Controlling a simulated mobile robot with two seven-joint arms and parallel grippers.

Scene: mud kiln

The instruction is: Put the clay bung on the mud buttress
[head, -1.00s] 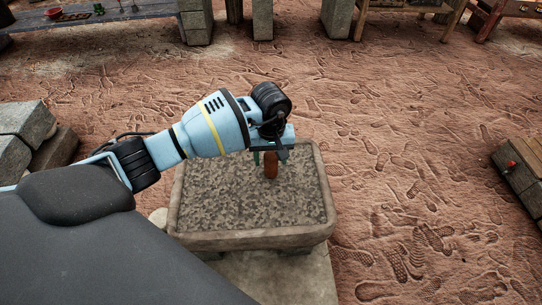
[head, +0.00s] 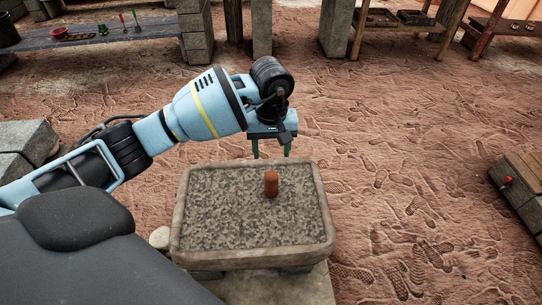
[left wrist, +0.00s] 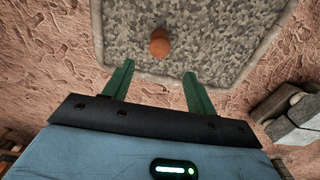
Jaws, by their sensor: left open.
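The clay bung (head: 271,184) is a small orange-brown cylinder. It stands upright on the speckled grey top of a rimmed, trough-like block (head: 204,220), which I take for the mud buttress. In the left wrist view the bung (left wrist: 160,43) is beyond my fingertips, with a clear gap. My left gripper (head: 271,153) has green fingers spread apart and empty. It hangs above and towards the far edge of the block, clear of the bung. In the left wrist view the gripper (left wrist: 158,70) shows nothing between its fingers. My right gripper is not in view.
Grey blocks (head: 27,140) lie at the left. A low wooden-topped block (head: 523,180) with a red knob is at the right. A bench (head: 110,33) with small tools and a red bowl (head: 60,32) stands behind. The footprinted earth floor between is open.

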